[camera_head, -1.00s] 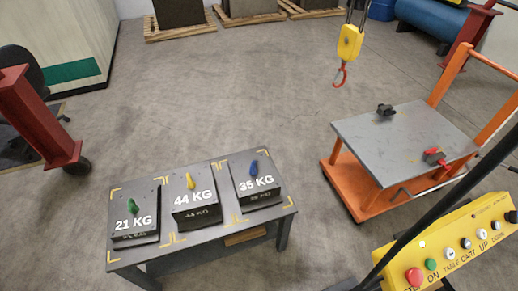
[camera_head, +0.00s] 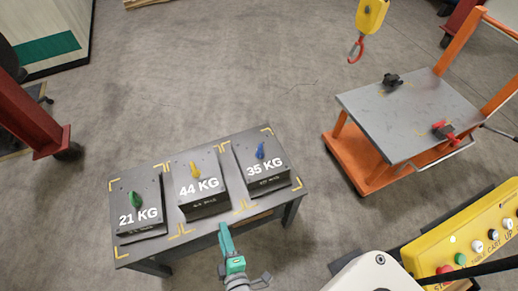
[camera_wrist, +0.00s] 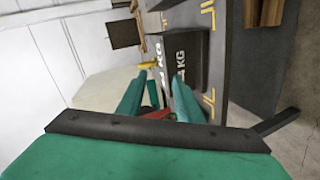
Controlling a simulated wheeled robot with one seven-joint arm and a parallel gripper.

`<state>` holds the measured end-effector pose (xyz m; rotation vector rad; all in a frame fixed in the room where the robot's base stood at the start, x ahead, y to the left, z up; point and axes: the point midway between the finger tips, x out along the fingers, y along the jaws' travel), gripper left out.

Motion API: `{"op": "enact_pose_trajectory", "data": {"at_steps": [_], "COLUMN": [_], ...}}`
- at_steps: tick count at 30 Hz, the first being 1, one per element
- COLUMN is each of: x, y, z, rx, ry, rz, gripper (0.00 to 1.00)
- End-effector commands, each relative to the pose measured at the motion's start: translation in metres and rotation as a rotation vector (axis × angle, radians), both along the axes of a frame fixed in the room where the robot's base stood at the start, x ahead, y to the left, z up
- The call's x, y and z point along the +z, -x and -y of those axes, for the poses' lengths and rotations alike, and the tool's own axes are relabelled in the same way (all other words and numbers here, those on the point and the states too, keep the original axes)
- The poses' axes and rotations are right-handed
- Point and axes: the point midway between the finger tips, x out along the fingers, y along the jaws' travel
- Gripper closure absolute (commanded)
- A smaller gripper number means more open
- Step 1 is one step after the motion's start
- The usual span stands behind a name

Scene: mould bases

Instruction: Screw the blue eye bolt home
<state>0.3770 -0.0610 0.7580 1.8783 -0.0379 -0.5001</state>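The blue eye bolt (camera_head: 260,151) stands on top of the dark block marked 35 KG (camera_head: 247,170), the right-hand one on the table. How far it is screwed in I cannot tell. My gripper (camera_head: 224,228), with teal fingers, is at the table's front edge, in front of the 44 KG block and to the lower left of the blue eye bolt. In the wrist view the two fingers of my gripper (camera_wrist: 157,78) stand apart with nothing held between them. The blue eye bolt cannot be made out there.
The 44 KG block (camera_head: 188,194) has a yellow eye bolt (camera_head: 194,169); the 21 KG block (camera_head: 127,202) has a green one (camera_head: 134,199). All stand on the dark table (camera_head: 150,255). A yellow hoist with red hook (camera_head: 357,49) hangs right of it, near an orange cart (camera_head: 348,150).

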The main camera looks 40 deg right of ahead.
Motion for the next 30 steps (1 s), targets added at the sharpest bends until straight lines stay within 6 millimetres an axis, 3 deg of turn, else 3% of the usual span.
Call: {"op": "enact_pose_trajectory", "data": {"at_steps": [3, 9, 13, 18, 21, 30], "x": [-0.011, -0.018, -0.014, -0.005, -0.002, -0.008], "y": [-0.042, -0.101, -0.128, -0.147, -0.151, -0.167], "z": [0.035, 0.107, 0.159, 0.213, 0.23, 0.255], "rx": [0.018, 0.07, 0.109, 0.157, 0.176, 0.188], "ry": [0.272, 0.727, 0.977, 1.196, 1.262, 1.298], "rz": [-0.102, -0.345, -0.518, -0.704, -0.769, -0.808], "gripper": [0.67, 0.67, 0.67, 0.67, 0.67, 0.67]}}
